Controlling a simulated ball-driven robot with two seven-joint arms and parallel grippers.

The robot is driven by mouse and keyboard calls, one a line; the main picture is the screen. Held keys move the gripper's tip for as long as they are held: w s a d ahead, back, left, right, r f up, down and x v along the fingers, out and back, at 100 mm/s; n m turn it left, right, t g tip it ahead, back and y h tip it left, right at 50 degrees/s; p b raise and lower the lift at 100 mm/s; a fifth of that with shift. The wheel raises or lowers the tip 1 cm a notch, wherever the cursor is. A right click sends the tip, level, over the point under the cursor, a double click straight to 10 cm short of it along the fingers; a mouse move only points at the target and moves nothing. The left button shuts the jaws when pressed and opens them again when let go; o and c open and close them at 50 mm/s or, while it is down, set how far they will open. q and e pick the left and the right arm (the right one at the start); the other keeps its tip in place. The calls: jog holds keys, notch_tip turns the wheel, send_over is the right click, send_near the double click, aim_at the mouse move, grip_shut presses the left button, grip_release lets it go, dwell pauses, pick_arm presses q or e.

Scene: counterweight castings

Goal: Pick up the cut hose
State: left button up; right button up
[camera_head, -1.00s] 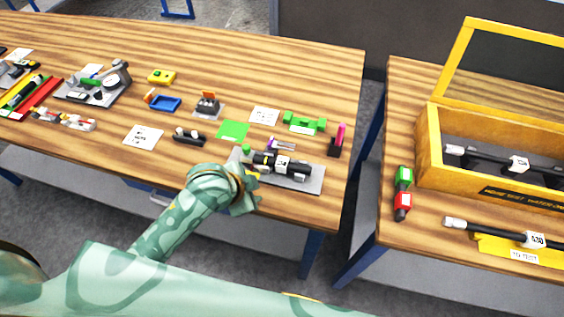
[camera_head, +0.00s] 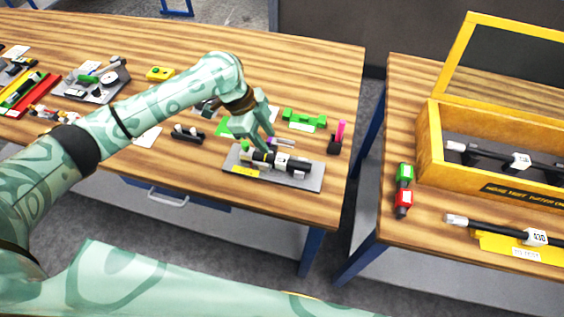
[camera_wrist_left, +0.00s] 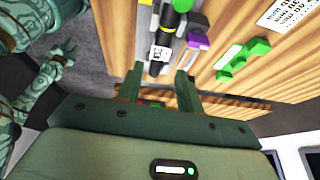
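A short black hose piece (camera_head: 282,162) with a white tag lies on a grey plate (camera_head: 310,183) at the front right of the left table. It also shows in the wrist view, black with its white tag (camera_wrist_left: 160,53). My left gripper (camera_head: 257,143) is just above the plate, at the left part of the hose piece. In the wrist view its two fingers (camera_wrist_left: 158,82) are apart, with the hose piece beyond and between them; contact is not visible.
A purple-topped part, a green bracket (camera_head: 304,118) and a pink-topped block (camera_head: 336,140) stand near the plate. On the right table are a yellow case (camera_head: 430,150) holding a tagged hose, another tagged hose (camera_head: 490,228), and a green-and-red item (camera_head: 404,190).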

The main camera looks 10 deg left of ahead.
aim_at(282, 158)
pick_arm(q)
jog(key=b+x, duration=0.2)
jog(key=x, duration=0.7)
jog(key=shift+w+d+f, duration=0.1)
jog(key=shift+d+f, duration=0.2)
jog(key=shift+d, duration=0.05)
jog(key=shift+r, duration=0.1)
jog(key=c, duration=0.6)
